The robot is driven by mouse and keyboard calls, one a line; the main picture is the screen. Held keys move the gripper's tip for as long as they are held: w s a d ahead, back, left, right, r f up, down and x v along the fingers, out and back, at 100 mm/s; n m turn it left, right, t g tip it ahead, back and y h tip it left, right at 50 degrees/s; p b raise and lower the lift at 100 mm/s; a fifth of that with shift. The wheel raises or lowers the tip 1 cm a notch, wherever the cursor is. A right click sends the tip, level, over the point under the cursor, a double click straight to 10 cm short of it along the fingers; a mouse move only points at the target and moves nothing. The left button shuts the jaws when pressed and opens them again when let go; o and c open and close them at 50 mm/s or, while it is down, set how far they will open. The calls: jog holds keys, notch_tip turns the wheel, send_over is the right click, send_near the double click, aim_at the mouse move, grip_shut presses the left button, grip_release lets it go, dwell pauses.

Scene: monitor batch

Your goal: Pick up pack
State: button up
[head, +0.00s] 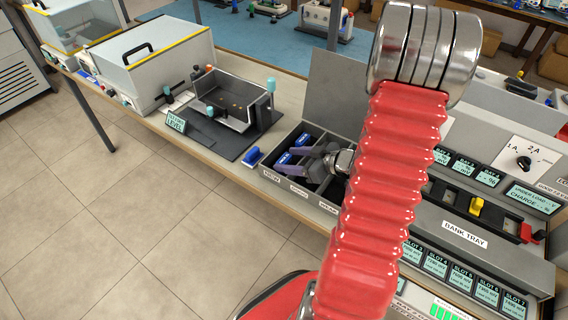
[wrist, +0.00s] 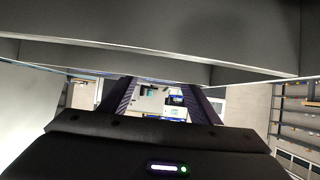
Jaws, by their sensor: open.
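Blue packs with white labels (head: 302,139) (head: 284,159) sit in a dark, divided box on the bench in the head view. My gripper (head: 304,162) is over this box, its dark fingers apart and beside the packs. I cannot tell whether a finger touches a pack. In the wrist view my gripper (wrist: 160,92) shows two spread dark fingers with small white and blue shapes seen between them. I cannot tell which of these shapes is a pack. Nothing is visibly held. My red arm hides the right part of the box.
A small blue object (head: 252,156) lies on the bench left of the box. A black fixture (head: 236,112) with a level sign stands behind it. The bank tray (head: 464,236) with slot displays is at right. A raised grey panel (head: 332,95) stands behind the box.

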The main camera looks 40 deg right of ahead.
jog(key=c, duration=0.9)
jog(key=shift+r, duration=0.15)
jog(key=shift+r, duration=4.9)
jog(key=shift+d, duration=0.1)
